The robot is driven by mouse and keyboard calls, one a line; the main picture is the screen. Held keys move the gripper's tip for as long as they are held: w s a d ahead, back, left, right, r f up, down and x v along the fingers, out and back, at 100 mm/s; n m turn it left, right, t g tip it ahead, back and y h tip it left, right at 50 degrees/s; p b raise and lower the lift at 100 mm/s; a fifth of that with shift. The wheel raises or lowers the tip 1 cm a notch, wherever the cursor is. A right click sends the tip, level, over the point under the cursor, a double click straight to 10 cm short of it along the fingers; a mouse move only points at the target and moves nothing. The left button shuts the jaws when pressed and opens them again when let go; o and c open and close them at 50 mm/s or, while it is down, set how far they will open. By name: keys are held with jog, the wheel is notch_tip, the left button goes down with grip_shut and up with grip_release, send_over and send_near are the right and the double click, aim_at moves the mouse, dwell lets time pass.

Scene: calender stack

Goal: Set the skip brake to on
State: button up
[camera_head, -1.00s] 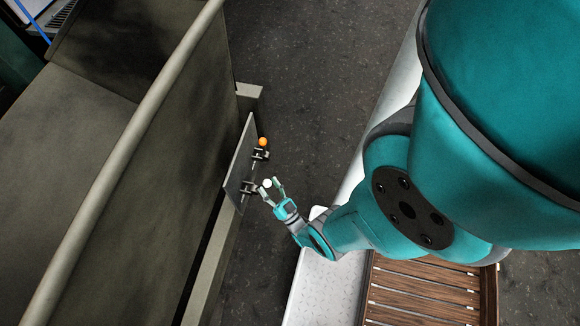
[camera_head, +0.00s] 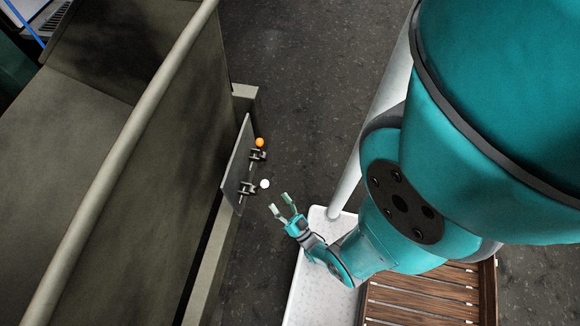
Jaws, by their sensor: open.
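A grey upright panel (camera_head: 237,163) stands at the side of a large dark metal body. Two small levers stick out from it. One has an orange knob (camera_head: 260,142) and is farther up the picture. The other has a white knob (camera_head: 264,184) and is lower. No label is readable, so I cannot tell which lever is the skip brake. My gripper (camera_head: 281,203) is open and empty. It is just below and to the right of the white knob, apart from it, with its fingers pointing up-left toward the panel.
The large metal body with a long pale rail (camera_head: 120,150) fills the left side. A white speckled tray (camera_head: 318,290) and a brown slatted wooden surface (camera_head: 420,300) lie below my arm. Dark floor (camera_head: 300,90) is clear between panel and arm.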

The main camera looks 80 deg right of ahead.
jog(key=shift+s+a, duration=0.7)
jog(key=shift+s, duration=0.35)
jog(key=shift+s+a, duration=0.7)
jog(key=shift+s, duration=0.3)
jog(key=shift+a, duration=0.15)
